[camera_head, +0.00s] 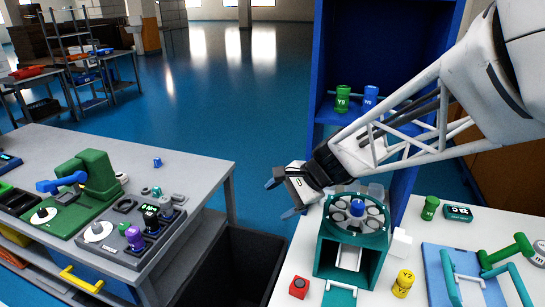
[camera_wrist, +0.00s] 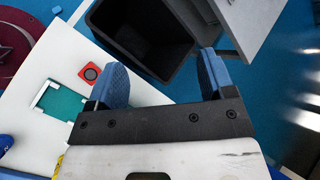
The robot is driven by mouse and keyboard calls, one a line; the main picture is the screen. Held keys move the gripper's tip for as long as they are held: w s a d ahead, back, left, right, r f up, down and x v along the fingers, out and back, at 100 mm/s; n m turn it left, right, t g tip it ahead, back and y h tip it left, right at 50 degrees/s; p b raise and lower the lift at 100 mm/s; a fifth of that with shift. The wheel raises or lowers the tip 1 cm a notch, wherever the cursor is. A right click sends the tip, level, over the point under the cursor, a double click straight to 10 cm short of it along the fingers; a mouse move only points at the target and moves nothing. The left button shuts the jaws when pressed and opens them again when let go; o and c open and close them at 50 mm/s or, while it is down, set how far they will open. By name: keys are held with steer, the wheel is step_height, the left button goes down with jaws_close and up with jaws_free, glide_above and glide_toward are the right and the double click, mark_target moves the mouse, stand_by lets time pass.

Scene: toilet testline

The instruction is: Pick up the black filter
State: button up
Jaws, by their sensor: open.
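A dark, black-looking canister with white lettering (camera_head: 151,217) stands on the grey fixture at the right of the left bench; it may be the black filter, but it is too small to be sure. A purple canister (camera_head: 135,238) stands beside it. My gripper (camera_head: 280,198) is far to the right of them, in the air at the left of the teal machine. Its two blue fingers are apart with nothing between them, as the wrist view (camera_wrist: 162,80) also shows. The dark canister is not visible in the wrist view.
A black bin (camera_head: 232,265) stands between the left bench (camera_head: 205,170) and the white table (camera_head: 318,235). The teal machine (camera_head: 322,255) holds a round carousel. A red block (camera_head: 299,287) and yellow canister (camera_head: 403,284) stand near it. A blue shelf (camera_head: 330,60) rises behind.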

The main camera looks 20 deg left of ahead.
steer(key=w+a+f+m+g+y, duration=0.15)
steer(key=a+f, duration=0.25)
steer(key=a, duration=0.6)
steer(key=w+a+f+m+y, duration=0.1)
steer(key=a+f+m+y, duration=0.2)
steer(key=a, duration=0.8)
steer(key=m, duration=0.5)
glide_toward(157, 220)
steer(key=shift+t+y, duration=0.25)
steer(key=shift+y, duration=0.1)
steer(key=x, duration=0.4)
steer(key=shift+s+r, duration=0.1)
steer(key=shift+s, duration=0.25)
steer(key=shift+a, duration=0.15)
steer(key=shift+x, duration=1.35)
steer(key=shift+f+x, duration=0.15)
steer(key=shift+x, duration=1.15)
steer(key=shift+f+x, duration=0.1)
steer(key=shift+x, duration=1.15)
steer(key=c, duration=1)
